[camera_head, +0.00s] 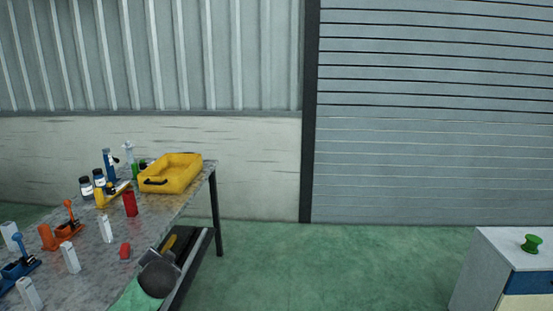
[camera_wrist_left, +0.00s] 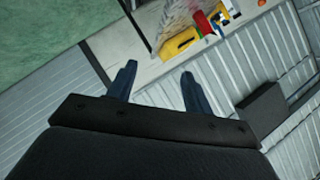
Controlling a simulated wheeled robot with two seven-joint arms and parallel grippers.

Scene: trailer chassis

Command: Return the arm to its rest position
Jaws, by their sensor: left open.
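My left gripper (camera_wrist_left: 158,76) shows in the left wrist view. Its two dark blue fingers stand well apart with nothing between them. Past the fingers, that tilted view shows the ribbed wall, green floor and the yellow bin (camera_wrist_left: 181,42) beside small red and blue items, all at a distance from the fingers. No gripper can be made out in the head view. My right gripper is in neither view.
A workbench (camera_head: 85,265) at the left holds a yellow bin (camera_head: 170,173), a red block (camera_head: 130,203), orange and blue clamps, bottles and several pale posts. A cabinet (camera_head: 490,262) with a green knob-like item (camera_head: 532,243) stands at right. Green floor (camera_head: 330,265) between them is clear.

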